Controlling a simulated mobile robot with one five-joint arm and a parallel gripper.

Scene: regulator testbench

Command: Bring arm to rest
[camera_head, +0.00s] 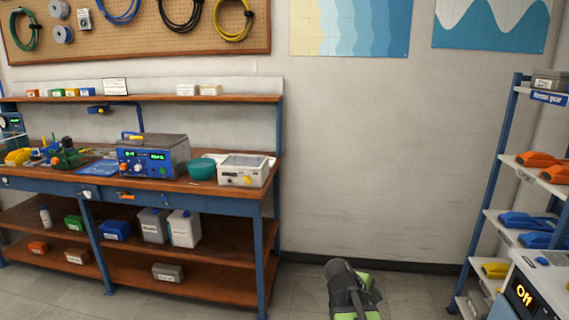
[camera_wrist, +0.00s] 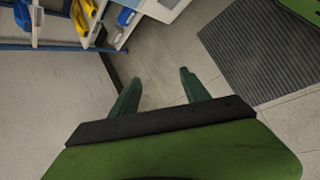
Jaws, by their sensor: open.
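My gripper (camera_wrist: 162,82) shows in the wrist view with its two green fingers spread apart. It is open, with nothing between the fingers but bare floor beyond. In the head view, part of my arm (camera_head: 352,290), dark grey and green, shows at the bottom centre, in front of the wall and over the floor. The fingers cannot be made out in the head view. The arm is apart from the workbench (camera_head: 230,188) on the left and from the shelf rack on the right.
A blue-framed shelf rack (camera_head: 494,165) holds orange, blue and yellow items at right. A white unit (camera_head: 545,290) with a display reading "Off" stands at lower right. The bench carries a blue regulator box (camera_head: 150,160). A dark ribbed mat (camera_wrist: 262,50) lies on the floor. The floor between bench and rack is clear.

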